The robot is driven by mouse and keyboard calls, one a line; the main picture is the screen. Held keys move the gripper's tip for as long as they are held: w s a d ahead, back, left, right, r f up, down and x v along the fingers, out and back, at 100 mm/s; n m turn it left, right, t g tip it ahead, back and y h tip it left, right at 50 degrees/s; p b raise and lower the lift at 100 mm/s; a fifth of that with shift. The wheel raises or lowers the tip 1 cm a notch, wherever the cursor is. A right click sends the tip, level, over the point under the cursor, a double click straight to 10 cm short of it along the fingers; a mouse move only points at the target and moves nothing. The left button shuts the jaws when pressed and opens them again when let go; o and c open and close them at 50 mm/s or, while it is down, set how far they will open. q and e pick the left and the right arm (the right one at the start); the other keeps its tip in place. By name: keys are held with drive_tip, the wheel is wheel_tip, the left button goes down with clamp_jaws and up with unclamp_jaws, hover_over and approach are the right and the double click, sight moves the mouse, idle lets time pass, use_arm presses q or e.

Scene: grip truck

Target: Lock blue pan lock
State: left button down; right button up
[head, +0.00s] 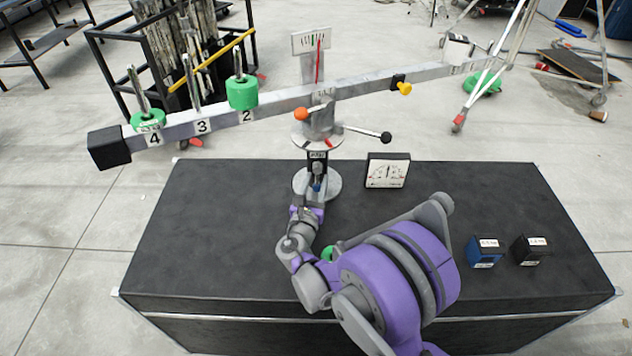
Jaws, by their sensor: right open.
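A balance stand with a long grey beam (285,97) rises from a round grey base (327,185) on the black crate. A small blue part (317,187) shows low on the post, just above the base; it looks like the blue pan lock, but its lock position is too small to tell. My right gripper (314,205) is open at the front of the base, close below the blue part. Whether it touches the blue part I cannot tell. My wrist hides some of the base. My left gripper is out of view.
A lever with a black ball (386,137) and an orange knob (301,114) stick out from the post above. A dial box (388,171) stands right of the base. Blue (485,254) and black (529,252) blocks sit at right. The crate's left top is clear.

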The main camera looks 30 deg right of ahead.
clamp_jaws()
idle(1.5)
